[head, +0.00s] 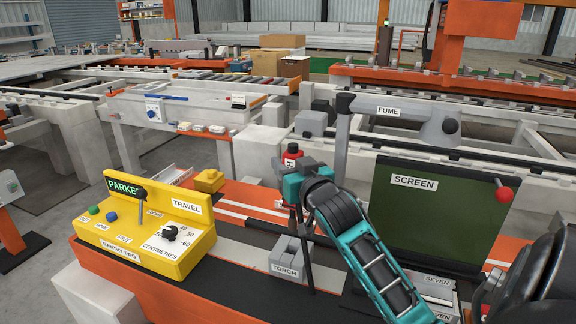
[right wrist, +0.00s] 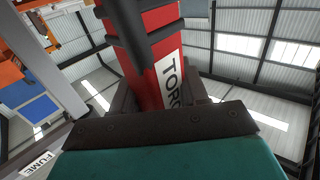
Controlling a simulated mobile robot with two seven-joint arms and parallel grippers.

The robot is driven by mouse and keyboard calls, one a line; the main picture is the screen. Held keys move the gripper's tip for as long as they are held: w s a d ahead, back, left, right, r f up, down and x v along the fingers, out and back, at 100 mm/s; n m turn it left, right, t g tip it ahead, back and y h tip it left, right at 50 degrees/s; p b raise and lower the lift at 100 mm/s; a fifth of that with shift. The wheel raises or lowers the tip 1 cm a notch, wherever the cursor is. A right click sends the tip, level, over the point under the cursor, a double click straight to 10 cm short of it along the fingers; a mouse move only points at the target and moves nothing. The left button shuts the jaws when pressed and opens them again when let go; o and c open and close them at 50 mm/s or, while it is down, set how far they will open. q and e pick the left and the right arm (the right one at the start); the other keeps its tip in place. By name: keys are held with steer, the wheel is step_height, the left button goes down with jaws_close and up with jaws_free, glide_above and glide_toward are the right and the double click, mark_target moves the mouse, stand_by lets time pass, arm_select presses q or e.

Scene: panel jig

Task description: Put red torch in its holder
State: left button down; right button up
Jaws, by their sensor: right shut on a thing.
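The red torch (head: 292,152) stands roughly upright in my right gripper (head: 291,183), with its red top showing above the teal jaws. In the right wrist view the torch (right wrist: 152,55) is a red body with a white label, between dark fingers. The grey holder block (head: 287,262), labelled TORCH, sits on the orange bench below the gripper in the head view. A thin dark rod (head: 306,250) hangs below the gripper, in front of the block's right side. I cannot tell whether it touches the block. My left gripper is not in view.
A yellow control box (head: 150,245) with knobs stands left of the holder. A dark green screen (head: 425,215) with a red knob stands at the right. A grey fume arm (head: 405,115) reaches across behind. A small yellow block (head: 208,181) lies behind the control box.

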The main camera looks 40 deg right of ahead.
mark_target(294, 214)
steer(key=shift+f, duration=1.2)
step_height(294, 214, down, 3)
steer(key=b, duration=0.3)
steer(key=shift+a, duration=0.1)
steer(key=shift+f, duration=0.2)
steer(key=shift+f+b, duration=0.4)
steer(key=shift+f, duration=0.75)
steer(key=shift+f+b, duration=0.9)
steer(key=shift+f, duration=0.6)
